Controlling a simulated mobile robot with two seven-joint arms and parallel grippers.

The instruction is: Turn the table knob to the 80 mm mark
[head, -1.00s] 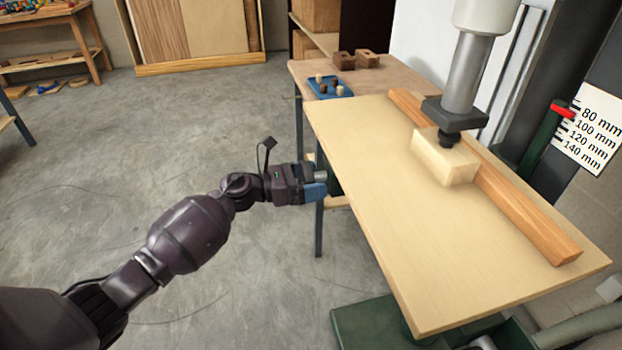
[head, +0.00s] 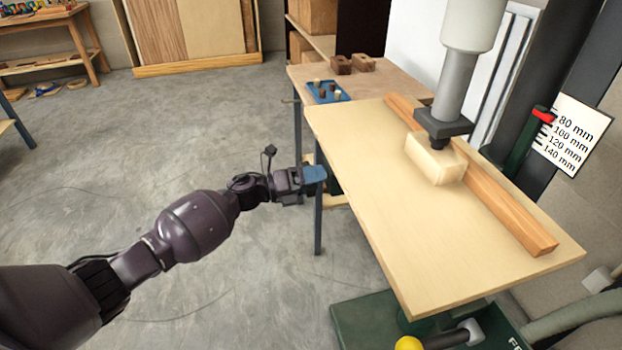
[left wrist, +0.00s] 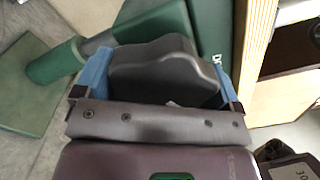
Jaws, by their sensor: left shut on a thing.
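The dark grey lobed knob (left wrist: 165,72) sits between the blue fingers of my left gripper (left wrist: 155,72) in the left wrist view. The gripper is shut on it. In the head view my left gripper (head: 316,174) is at the left side of the wooden table (head: 370,175), and the knob is hidden there. The white scale (head: 566,135) at the right reads 80 to 140 mm from top to bottom. Its red pointer (head: 543,115) is near the upper marks, close to 80 mm; the exact reading is too small to tell. My right gripper is out of view.
A pale block (head: 435,160) lies on the table under the grey press spindle (head: 453,100), by a long wooden strip (head: 500,208). A side table with a blue tray (head: 328,92) stands behind. A green base (head: 365,320) and yellow ball handle (head: 408,343) are below. Floor at left is clear.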

